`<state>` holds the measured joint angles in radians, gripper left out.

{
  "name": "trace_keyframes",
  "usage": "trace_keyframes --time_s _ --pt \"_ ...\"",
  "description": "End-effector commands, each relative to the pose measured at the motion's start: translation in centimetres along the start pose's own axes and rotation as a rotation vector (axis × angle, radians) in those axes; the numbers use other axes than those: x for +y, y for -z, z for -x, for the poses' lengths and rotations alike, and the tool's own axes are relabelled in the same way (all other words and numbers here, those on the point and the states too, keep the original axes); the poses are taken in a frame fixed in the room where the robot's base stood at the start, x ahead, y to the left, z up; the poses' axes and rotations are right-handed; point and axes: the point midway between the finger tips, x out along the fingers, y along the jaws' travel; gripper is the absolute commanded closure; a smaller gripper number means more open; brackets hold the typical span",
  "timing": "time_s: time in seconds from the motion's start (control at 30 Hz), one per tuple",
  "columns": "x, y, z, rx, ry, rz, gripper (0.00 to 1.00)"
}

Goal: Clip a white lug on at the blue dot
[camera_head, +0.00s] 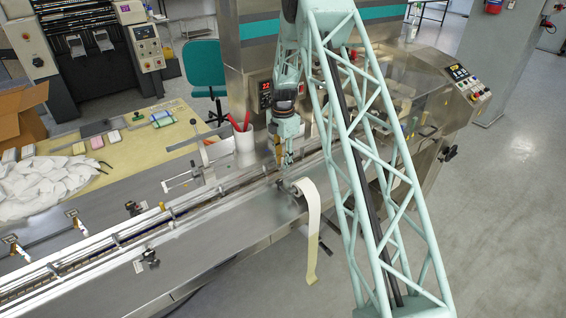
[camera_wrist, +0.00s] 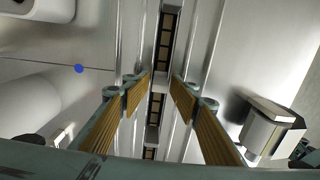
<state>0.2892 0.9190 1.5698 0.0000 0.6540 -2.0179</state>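The blue dot (camera_wrist: 78,68) shows in the wrist view on the flat metal surface left of the channel, beside a thin dark line. My gripper (camera_wrist: 160,94) is open, with its brown-padded fingers on either side of the long channel (camera_wrist: 166,45). I see nothing held between the fingers. Dark chain pieces with tan faces run along the channel below. In the head view my gripper (camera_head: 284,163) hangs above the conveyor near the wrapper. I cannot make out a white lug for certain in either view.
A white pot (camera_head: 243,141) with red handles stands behind the conveyor. A pale strip (camera_head: 311,225) hangs over the front edge. A metal block (camera_wrist: 268,125) stands right of the channel. A pile of white bags (camera_head: 50,185) and small boxes lie on the yellowish table.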

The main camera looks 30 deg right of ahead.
Motion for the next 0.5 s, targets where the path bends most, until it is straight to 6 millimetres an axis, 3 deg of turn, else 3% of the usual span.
trace_keyframes --time_s 0.5 --pt "0.0 0.0 4.3 -0.001 -0.001 0.0 0.71"
